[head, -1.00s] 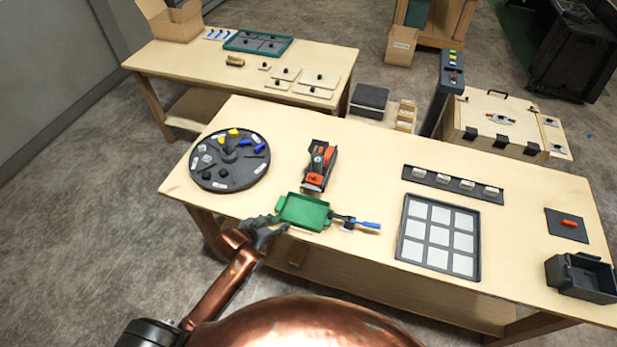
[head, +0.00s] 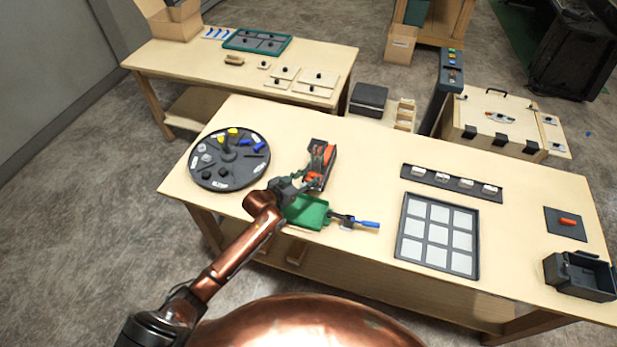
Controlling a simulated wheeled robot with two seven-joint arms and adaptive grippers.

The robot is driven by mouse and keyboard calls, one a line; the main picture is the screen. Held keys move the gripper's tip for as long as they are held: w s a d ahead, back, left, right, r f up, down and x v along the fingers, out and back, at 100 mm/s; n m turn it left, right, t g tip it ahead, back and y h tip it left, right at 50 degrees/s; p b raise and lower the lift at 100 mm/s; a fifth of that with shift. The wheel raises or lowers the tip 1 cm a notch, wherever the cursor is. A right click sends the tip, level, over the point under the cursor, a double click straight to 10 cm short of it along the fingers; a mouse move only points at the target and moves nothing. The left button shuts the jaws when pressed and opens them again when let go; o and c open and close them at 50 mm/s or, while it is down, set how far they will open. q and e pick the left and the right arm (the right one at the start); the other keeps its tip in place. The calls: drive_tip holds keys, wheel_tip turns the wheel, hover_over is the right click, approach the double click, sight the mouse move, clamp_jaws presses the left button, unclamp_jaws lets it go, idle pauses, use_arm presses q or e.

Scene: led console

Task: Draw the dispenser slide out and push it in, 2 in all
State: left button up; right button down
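The dispenser (head: 322,158) is a small dark unit with orange-red parts, standing near the middle of the front table. My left gripper (head: 302,184) is at the near end of the dispenser, just above the table, and covers part of its lower front. I cannot tell whether its fingers touch the slide, and the slide's position is hidden. The fingers are too small and overlapped to show whether they are open or shut. My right gripper is not in view.
A round dark tray (head: 232,182) with small parts is to the left. A framed grid (head: 400,238) is to the right.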

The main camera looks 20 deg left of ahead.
use_arm(q)
drive_tip(key=shift+w+d+f, duration=0.2)
drive_tip(key=shift+w, duration=0.1)
clamp_jaws()
idle(0.5)
